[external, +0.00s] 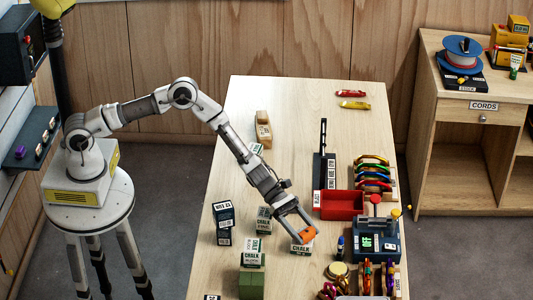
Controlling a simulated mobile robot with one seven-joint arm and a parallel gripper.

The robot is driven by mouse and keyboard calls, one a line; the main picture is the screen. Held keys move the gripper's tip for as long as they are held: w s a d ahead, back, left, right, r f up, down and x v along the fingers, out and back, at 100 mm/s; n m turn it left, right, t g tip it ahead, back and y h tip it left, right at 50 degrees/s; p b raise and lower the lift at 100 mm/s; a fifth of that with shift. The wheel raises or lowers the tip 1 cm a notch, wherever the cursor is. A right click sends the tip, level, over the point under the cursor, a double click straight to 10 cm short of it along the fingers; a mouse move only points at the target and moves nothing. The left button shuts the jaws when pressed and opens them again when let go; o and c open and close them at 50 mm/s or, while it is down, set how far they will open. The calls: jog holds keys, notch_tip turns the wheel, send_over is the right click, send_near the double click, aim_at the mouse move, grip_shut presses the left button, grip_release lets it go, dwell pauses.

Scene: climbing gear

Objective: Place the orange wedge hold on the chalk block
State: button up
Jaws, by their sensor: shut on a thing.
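The orange wedge hold (309,234) is between the fingers of my gripper (305,229), which is shut on it. The hold overlaps the block's top in the picture, and I cannot tell whether the two touch. The fingers hide part of the hold. Other blocks with chalk labels stand to the left: one (264,220) behind, and one (252,261) on top of a green block (252,284).
Dark boxes (223,213) stand at the table's left edge. Right of my gripper are a red tray (342,205), a dark blue device (376,243) with a display, a small dark bottle (340,245) and a round tin (337,270). Carabiners (373,172) hang in a row behind. The table's far left is mostly clear.

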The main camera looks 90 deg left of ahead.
jog(key=shift+f+b, duration=0.25)
jog(key=shift+b, duration=0.1)
jog(key=o, duration=1.4)
jog(key=shift+r, duration=0.15)
